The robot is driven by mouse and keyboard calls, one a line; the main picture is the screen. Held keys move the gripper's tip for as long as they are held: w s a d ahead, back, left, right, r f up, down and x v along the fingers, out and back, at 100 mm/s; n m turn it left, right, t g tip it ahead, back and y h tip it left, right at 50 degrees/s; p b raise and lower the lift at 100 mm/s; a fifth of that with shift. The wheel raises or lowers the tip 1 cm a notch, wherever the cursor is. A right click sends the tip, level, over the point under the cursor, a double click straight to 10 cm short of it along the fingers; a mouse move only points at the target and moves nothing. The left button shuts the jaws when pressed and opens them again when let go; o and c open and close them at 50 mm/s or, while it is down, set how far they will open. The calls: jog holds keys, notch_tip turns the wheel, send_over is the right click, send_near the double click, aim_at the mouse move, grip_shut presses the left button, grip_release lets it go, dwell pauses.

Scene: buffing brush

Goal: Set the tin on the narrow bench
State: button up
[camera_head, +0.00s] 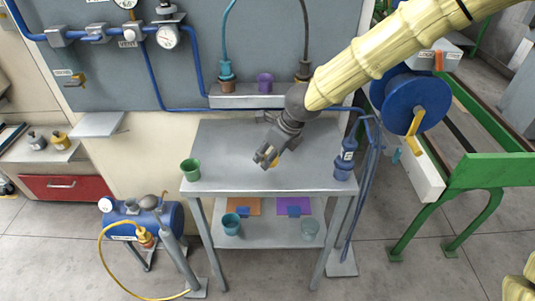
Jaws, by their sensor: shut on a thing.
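My gripper (267,159) hangs over the grey metal bench (225,142) in the middle of the head view. The bench has a narrow top and a lower shelf (268,236).
A green cup (190,169) stands at the top's left edge and a blue bottle (346,158) at its right. Teal cups (231,223) and coloured mats stand on the shelf. A purple cup (264,83) sits on the wall ledge. A blue hose reel (411,99) is right.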

jog(key=shift+w+a+f, duration=0.1)
jog(key=shift+w+a, duration=0.05)
jog(key=shift+w, duration=0.35)
jog(key=shift+w+a, duration=0.15)
jog(key=shift+w, duration=0.35)
jog(key=shift+f+p, duration=0.45)
jog(key=shift+f, duration=1.3)
jog(key=shift+f, duration=0.1)
jog(key=o, duration=1.1)
jog(key=shift+c, duration=0.2)
jog(key=v, duration=1.2)
